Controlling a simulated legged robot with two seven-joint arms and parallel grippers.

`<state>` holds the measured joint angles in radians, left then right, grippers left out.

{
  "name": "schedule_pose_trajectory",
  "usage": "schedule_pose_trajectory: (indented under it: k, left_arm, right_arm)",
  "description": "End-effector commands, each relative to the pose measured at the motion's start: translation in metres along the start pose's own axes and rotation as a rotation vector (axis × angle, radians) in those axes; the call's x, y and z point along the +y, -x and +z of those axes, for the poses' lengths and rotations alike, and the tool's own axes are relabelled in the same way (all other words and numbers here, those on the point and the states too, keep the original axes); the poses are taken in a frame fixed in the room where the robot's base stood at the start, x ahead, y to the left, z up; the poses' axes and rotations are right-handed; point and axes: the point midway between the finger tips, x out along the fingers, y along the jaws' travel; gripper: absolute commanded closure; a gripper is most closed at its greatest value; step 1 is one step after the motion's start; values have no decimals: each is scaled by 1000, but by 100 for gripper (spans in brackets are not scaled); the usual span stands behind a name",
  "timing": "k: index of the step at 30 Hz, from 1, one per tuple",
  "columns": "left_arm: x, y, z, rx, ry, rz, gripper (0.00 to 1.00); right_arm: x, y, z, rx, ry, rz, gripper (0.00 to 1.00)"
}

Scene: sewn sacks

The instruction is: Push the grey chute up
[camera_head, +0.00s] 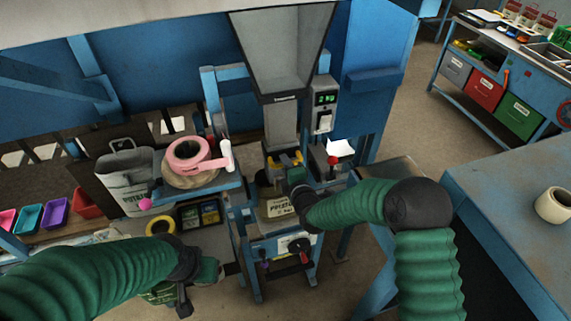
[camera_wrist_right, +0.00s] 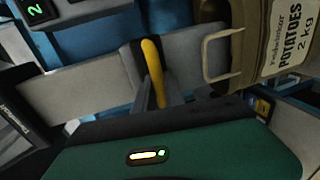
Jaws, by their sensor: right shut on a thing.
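The grey chute (camera_head: 282,126) hangs below a wide grey hopper (camera_head: 284,48) in the head view, with yellow parts at its lower end. In the right wrist view the chute (camera_wrist_right: 75,85) lies sideways across the picture, with a yellow handle (camera_wrist_right: 152,70) on it. My right gripper (camera_head: 287,172) is at the chute's lower end and appears shut on its yellow handle; the fingertips are mostly hidden. A sack labelled potatoes (camera_wrist_right: 285,40) is close beside it, also in the head view (camera_head: 279,207). My left gripper (camera_head: 183,300) is low at the left, apart from the chute.
A scale display (camera_head: 326,99) is right of the chute. A shelf at the left carries pink tape (camera_head: 188,155); another sack (camera_head: 128,180) stands beside it. A blue bench (camera_head: 510,185) with a cream roll (camera_head: 554,205) is at the right. Floor shows beyond.

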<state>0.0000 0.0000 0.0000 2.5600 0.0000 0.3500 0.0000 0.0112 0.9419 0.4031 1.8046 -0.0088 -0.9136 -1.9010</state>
Motion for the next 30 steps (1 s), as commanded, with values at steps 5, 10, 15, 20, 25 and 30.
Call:
schedule_pose_trajectory:
  k: [5, 10, 15, 20, 25, 30]
  left_arm:
    - [0, 0, 0, 0, 0, 0, 64]
    - [0, 0, 0, 0, 0, 0, 64]
    - [0, 0, 0, 0, 0, 0, 64]
    - [0, 3, -1, 0, 0, 0, 64]
    - [0, 11, -2, 0, 0, 0, 64]
    - [0, 19, -4, 0, 0, 0, 64]
  right_arm:
    - [-4, 1, -1, 2, -1, -9, 100]
    - [-5, 1, -1, 2, -1, -10, 100]
    - [-5, 1, -1, 2, -1, -11, 100]
    - [6, 3, -1, 3, 1, -8, 100]
    - [41, 10, -2, 2, 2, 2, 100]
    - [84, 19, -1, 2, 2, 6, 100]
